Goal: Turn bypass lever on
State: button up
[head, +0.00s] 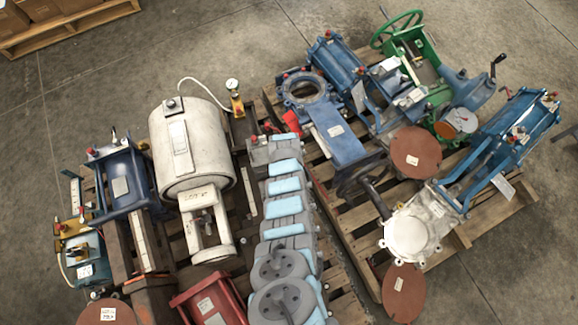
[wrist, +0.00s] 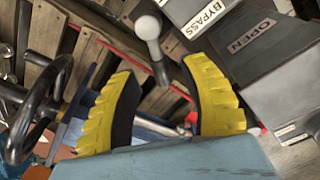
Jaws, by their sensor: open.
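The bypass lever (wrist: 148,27) shows in the wrist view as a dark shaft with a pale grey round knob. It stands beside a grey housing with a white BYPASS label (wrist: 210,17). My gripper (wrist: 160,70) has yellow ribbed fingers with dark inner faces, spread apart. The lever's shaft appears in the gap between the fingertips, and its knob shows above them in the picture. I cannot tell how far the shaft is from the fingers in depth. I do not make out my gripper or this lever in the head view.
A grey box labelled OPEN (wrist: 250,37) lies right of the fingers; a black handwheel (wrist: 30,115) is at left. In the head view, a white cylinder (head: 188,145), grey-blue valves (head: 285,205) and a green handwheel (head: 396,28) crowd the pallets.

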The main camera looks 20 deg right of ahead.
jog(key=shift+a+r, duration=0.2)
jog(key=shift+r, duration=0.65)
notch_tip(320, 180, up, 9)
jog(key=shift+w+a, duration=0.2)
jog(key=shift+a, duration=0.05)
jog(key=shift+r, duration=0.1)
dwell(0.6)
